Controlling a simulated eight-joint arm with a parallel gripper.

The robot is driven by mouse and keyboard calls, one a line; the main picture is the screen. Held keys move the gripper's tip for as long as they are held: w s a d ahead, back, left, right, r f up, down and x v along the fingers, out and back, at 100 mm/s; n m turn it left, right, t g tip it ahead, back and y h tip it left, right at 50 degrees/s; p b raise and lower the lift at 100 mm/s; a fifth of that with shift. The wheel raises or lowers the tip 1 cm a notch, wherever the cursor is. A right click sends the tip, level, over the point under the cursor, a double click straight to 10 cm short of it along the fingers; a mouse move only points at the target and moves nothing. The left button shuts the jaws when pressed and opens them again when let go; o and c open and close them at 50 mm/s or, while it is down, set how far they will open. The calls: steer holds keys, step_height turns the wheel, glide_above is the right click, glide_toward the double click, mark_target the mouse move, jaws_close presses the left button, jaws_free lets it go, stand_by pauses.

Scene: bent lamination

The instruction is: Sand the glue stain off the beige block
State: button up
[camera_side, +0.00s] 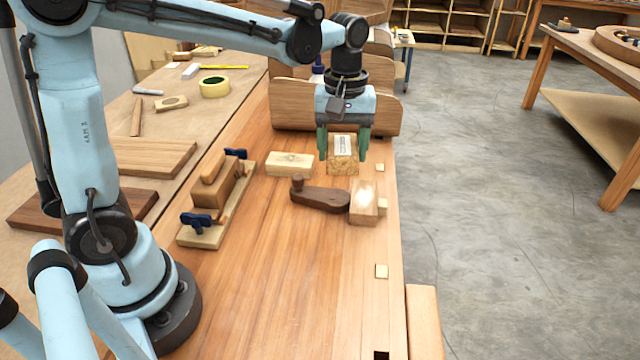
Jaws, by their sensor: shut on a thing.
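My gripper (343,157) points down over the bench, its green fingers shut on the sides of a brown, grainy sanding block (343,164) with a pale labelled top. I cannot tell whether the sanding block touches the bench. The beige block (364,213) lies nearer the camera, just below and right of the gripper in the picture. A whitish, shiny patch, the glue stain (363,196), shows on its top. A dark brown wooden lever (322,198) with a knob bears against its left side, and a small pale peg (383,203) stands at its right.
A pale wood block (289,163) lies left of the gripper. A wooden piece with blue clamps (215,195) stands further left. Curved wooden panels (300,105) stand behind the gripper. The bench front (290,290) is clear, apart from a small peg (382,271) near its right edge.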

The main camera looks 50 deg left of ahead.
glide_above(365, 184)
steer(key=s, duration=0.1)
steer(key=f, duration=0.2)
steer(key=w, duration=0.1)
steer(key=shift+f, duration=4.3)
steer(key=shift+s+d, duration=0.9)
steer(key=shift+c, duration=0.4)
steer(key=shift+s+d, duration=1.85)
steer(key=shift+w+a, duration=2.6)
steer(key=shift+w+a+r, duration=0.15)
steer(key=shift+w, duration=0.05)
step_height(365, 184, up, 8)
